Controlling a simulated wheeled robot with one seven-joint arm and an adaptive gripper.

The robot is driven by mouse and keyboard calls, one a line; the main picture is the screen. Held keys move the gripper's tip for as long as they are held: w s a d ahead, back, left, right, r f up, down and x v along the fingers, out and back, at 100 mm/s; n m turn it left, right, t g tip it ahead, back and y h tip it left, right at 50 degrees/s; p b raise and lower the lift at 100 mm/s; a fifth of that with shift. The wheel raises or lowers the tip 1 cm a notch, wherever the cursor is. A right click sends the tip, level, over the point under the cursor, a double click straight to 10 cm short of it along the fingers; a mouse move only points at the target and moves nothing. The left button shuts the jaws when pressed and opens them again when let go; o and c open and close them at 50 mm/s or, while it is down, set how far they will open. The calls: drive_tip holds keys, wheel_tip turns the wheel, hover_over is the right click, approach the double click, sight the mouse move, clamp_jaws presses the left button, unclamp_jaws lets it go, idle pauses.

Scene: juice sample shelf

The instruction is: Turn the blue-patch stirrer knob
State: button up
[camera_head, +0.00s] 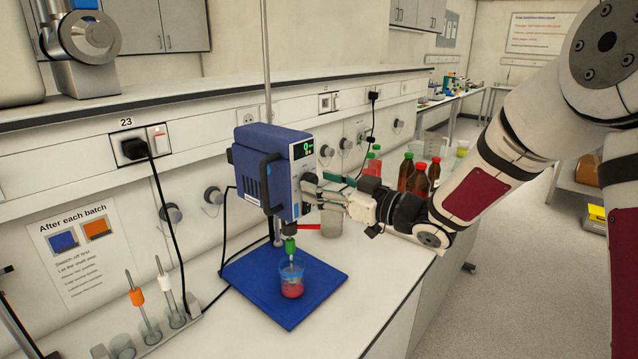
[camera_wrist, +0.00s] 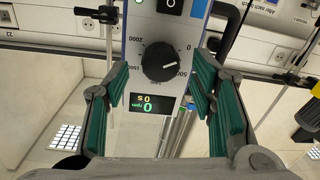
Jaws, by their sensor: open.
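The blue overhead stirrer (camera_head: 262,170) stands over a blue mat (camera_head: 240,280) on the bench. Its display (camera_head: 303,149) is lit green. In the wrist view the black round knob (camera_wrist: 159,62) sits on the stirrer's pale front panel, with a white pointer mark angled to the right.
A cup of red liquid (camera_head: 291,281) stands on the mat below the stirrer's shaft. Several capped brown bottles (camera_head: 418,176) stand behind my forearm. Black cables hang along the wall at left. The bench's right front area is clear.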

drive_tip(key=shift+w+a, duration=0.35)
drive_tip(key=shift+a, duration=0.2)
drive_tip(key=c, duration=1.1)
drive_tip(key=shift+c, duration=0.2)
